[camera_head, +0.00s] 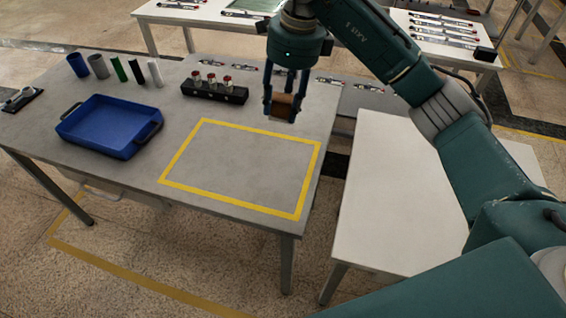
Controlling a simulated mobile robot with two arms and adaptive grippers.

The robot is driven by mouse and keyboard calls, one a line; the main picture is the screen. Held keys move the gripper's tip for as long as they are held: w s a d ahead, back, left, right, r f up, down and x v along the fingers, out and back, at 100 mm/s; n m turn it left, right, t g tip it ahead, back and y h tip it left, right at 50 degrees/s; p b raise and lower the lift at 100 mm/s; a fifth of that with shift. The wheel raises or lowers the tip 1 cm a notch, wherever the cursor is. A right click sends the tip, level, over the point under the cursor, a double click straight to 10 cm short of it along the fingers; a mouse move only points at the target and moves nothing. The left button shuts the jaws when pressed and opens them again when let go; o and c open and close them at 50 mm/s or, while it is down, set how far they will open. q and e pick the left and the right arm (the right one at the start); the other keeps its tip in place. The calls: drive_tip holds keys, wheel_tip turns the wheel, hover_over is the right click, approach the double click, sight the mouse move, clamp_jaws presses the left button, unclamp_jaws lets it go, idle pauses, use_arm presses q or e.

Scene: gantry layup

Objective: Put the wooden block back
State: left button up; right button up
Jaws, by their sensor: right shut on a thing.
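My right gripper (282,100) reaches down from the top of the head view over the right part of the grey table. It is shut on the wooden block (283,106), a small brown block between its fingers. The block is near the table's far right edge, beyond the yellow taped rectangle (225,201). I cannot tell whether the block touches the table or hangs above it. My left gripper is not in view.
A blue tray (76,137) with dark handles stands on the grey table (130,182) at left. Several upright tubes (121,69) stand behind it. A black holder (215,92) with red-topped pieces is left of my gripper. A white table (390,200) stands at right. The taped rectangle is empty.

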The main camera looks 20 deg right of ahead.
wheel_tip(320, 180, down, 15)
drive_tip(key=shift+s+r+p, duration=0.1)
drive_tip(key=shift+r+p, duration=0.1)
drive_tip(key=shift+p, duration=1.05)
wheel_tip(320, 180, down, 4)
drive_tip(key=shift+r+p, duration=0.1)
drive_tip(key=shift+p, duration=0.25)
drive_tip(key=o, duration=0.7)
drive_tip(key=shift+f, duration=0.2)
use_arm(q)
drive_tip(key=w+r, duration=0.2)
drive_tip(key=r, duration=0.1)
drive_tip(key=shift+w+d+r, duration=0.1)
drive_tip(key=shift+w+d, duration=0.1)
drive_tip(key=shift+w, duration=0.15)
use_arm(e)
drive_tip(key=o, duration=0.4)
